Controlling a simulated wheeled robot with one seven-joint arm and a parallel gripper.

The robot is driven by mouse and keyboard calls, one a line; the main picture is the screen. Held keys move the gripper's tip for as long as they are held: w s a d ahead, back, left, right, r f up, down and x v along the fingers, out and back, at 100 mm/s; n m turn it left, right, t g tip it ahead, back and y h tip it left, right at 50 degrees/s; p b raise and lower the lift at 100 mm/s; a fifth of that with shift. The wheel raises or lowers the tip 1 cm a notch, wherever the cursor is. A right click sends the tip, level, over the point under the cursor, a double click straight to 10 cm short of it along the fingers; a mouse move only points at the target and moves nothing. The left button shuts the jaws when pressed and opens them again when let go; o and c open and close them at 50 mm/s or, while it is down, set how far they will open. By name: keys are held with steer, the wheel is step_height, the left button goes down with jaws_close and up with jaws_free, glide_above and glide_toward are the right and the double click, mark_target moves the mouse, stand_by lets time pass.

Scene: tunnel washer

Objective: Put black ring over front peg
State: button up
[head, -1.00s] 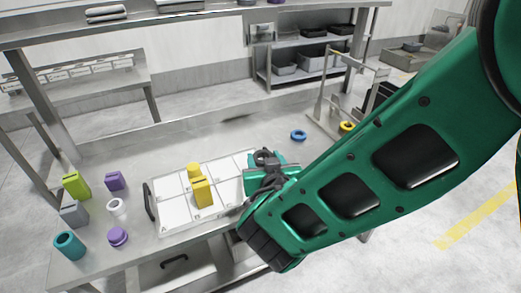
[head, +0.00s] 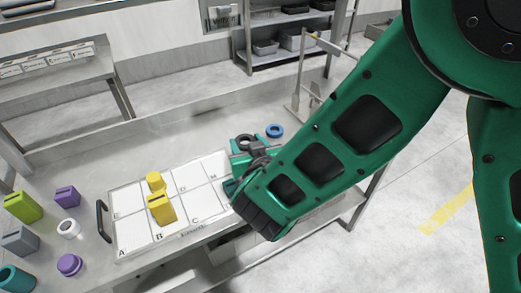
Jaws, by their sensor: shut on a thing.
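My gripper (head: 247,148) is over the right part of the white lettered tray. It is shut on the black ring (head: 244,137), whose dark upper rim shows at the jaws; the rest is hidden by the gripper. A grey metal stand (head: 296,100) with a thin post and an upper bar (head: 326,45) rises at the back right, beyond the blue ring. My arm covers part of that stand. I cannot tell which part of it is the front peg. The ring is apart from the stand.
A blue ring (head: 274,130) lies on the table just behind my gripper. The white tray (head: 128,199) holds yellow pieces (head: 162,209). Green, purple, grey, white and teal pieces stand at the left. The table's back middle (head: 150,145) is clear.

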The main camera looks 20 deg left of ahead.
steer(key=w+d+f, duration=0.1)
steer(key=w, duration=0.1)
steer(key=w+d+f, duration=0.2)
steer(key=w, duration=0.1)
steer(key=shift+w+f, duration=0.3)
steer(key=shift+f, duration=2.1)
steer(key=shift+f, duration=0.1)
steer(key=o, duration=1)
steer(key=shift+o, duration=0.2)
